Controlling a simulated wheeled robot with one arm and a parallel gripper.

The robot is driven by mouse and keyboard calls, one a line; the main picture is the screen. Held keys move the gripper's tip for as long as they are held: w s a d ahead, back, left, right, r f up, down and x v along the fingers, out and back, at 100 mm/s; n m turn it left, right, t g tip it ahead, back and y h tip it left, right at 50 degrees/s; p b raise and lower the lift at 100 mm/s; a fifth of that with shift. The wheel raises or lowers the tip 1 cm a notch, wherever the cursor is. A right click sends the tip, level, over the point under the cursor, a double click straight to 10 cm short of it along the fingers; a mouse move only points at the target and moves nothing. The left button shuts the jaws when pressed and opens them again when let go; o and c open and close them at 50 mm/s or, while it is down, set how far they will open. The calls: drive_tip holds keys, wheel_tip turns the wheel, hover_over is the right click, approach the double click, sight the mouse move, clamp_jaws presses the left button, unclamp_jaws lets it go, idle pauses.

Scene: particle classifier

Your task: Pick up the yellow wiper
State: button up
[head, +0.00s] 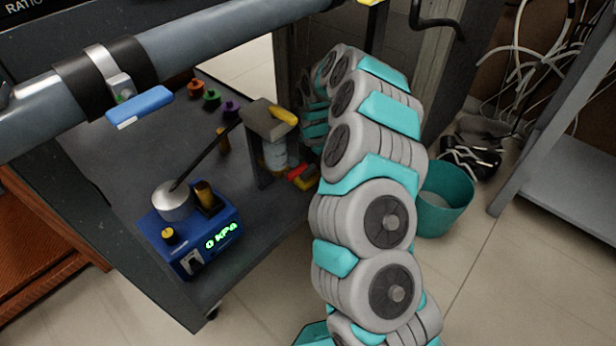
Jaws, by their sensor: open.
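A small yellow piece (284,116) lies at the right end of the top of a grey stand (262,128) on the dark cart. It may be the yellow wiper, but it is too small to be sure. Red and yellow parts (302,177) show low beside the stand, partly cut off by my arm. Another yellow edge (370,3) shows at the top of the picture. My teal and grey arm rises at centre right and bends over, with farther links showing behind it near the stand. My gripper is not visible; the arm hides that area.
A blue device with a green display (192,236) stands at the cart's front. Coloured knobs (211,97) lie farther back on the cart (125,172). A teal bin (443,199) and cables (550,60) are right.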

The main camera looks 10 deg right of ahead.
drive_tip(key=shift+c, duration=0.2)
drive_tip(key=c, duration=1.4)
drive_tip(key=shift+o, duration=0.2)
drive_tip(key=shift+r, duration=0.15)
